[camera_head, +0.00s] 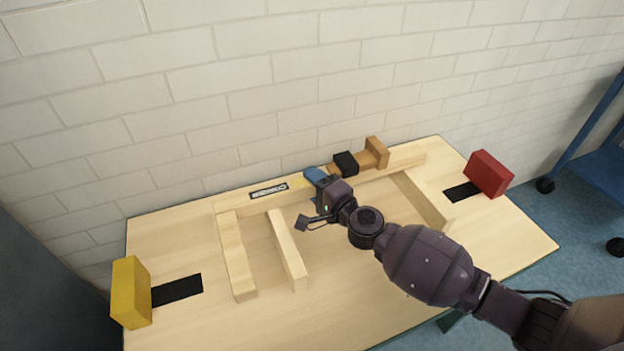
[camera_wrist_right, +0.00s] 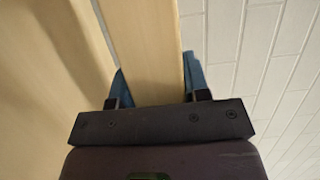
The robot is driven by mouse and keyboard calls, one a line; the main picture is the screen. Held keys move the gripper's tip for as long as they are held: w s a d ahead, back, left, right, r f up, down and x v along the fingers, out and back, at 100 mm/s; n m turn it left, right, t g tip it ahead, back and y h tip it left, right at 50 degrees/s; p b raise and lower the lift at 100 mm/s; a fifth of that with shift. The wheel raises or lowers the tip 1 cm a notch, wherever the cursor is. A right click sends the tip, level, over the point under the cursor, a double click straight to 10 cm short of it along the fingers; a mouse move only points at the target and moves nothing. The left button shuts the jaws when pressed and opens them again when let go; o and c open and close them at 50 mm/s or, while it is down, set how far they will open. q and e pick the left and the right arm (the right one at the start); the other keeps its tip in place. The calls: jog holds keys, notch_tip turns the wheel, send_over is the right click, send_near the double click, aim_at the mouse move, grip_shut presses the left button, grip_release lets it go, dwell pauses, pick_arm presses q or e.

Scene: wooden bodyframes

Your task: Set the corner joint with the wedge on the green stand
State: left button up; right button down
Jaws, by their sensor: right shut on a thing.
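My right gripper (camera_head: 314,187) reaches the long pale back beam (camera_head: 400,162) of the wooden frame. Its blue fingers lie on either side of the beam, and in the right wrist view the beam (camera_wrist_right: 146,45) runs between the fingers (camera_wrist_right: 155,88). A brown wooden piece with an upright end block (camera_head: 377,152) and a black block (camera_head: 346,163) sit along the beam, right of the gripper. I cannot tell which piece is the wedge. A little dark green (camera_head: 450,320) shows below the table's front edge, mostly hidden; I cannot tell whether it is the stand. My left gripper is not in view.
Pale bars (camera_head: 236,255), (camera_head: 288,250) and (camera_head: 425,200) run forward from the back beam. A yellow block (camera_head: 131,292) and a red block (camera_head: 488,173) stand at the table's ends beside black strips. A brick wall is close behind. A blue cart (camera_head: 598,160) stands right.

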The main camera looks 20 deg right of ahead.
notch_tip(320, 180, down, 3)
jog(key=shift+r+b, duration=0.15)
jog(key=shift+b, duration=0.5)
jog(key=shift+f, duration=0.3)
jog(key=shift+b, duration=0.3)
jog(key=shift+r, duration=0.15)
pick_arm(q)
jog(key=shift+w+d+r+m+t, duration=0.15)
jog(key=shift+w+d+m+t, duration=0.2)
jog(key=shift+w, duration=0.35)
pick_arm(e)
jog(key=shift+r, duration=0.1)
jog(key=shift+f, duration=0.2)
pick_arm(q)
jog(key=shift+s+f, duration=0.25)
pick_arm(e)
jog(key=c, duration=0.6)
grip_release()
jog(key=shift+f, duration=0.15)
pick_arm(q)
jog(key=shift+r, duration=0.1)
